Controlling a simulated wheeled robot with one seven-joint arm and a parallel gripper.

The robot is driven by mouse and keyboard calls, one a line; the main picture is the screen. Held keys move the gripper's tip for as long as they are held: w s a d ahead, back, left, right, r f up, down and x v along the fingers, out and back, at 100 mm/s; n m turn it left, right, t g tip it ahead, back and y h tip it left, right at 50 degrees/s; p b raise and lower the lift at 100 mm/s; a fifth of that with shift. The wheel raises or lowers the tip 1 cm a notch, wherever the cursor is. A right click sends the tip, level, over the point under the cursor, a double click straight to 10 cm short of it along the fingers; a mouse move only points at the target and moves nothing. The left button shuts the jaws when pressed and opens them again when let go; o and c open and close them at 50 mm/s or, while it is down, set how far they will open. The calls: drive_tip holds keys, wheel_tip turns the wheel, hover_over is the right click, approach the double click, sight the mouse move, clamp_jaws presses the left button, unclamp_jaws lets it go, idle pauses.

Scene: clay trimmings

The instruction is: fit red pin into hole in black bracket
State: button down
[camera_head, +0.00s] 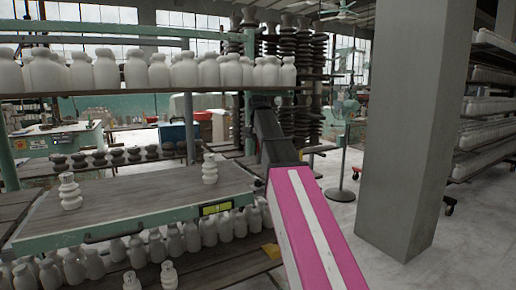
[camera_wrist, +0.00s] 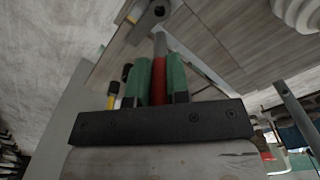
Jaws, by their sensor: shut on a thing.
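In the wrist view the green fingers of my gripper (camera_wrist: 159,80) are closed on the sides of the red pin (camera_wrist: 159,48). The pin points away from the gripper, toward the top of the picture. A dark piece that looks like the black bracket (camera_wrist: 148,20) lies just beyond the pin's far end. Its hole cannot be made out, and I cannot tell whether pin and bracket touch. In the head view my arm reaches up past the shelf's right end; the fingers, pin and bracket cannot be made out there.
A wooden shelf (camera_head: 120,203) with a green metal edge carries two white ribbed insulators (camera_head: 209,168). White bottle-like pieces (camera_head: 185,70) line the shelf above, with more below. A concrete pillar (camera_head: 405,120) and a green fan (camera_head: 345,108) stand right of my arm.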

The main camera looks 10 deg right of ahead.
sight(258, 160)
drive_tip(key=shift+s, duration=0.15)
drive_tip(key=shift+f, duration=2.95)
drive_tip(key=shift+f, duration=3)
drive_tip(key=c, duration=1)
unclamp_jaws()
wheel_tip(258, 160, up, 10)
drive_tip(key=shift+f, duration=0.1)
drive_tip(key=shift+r, duration=0.5)
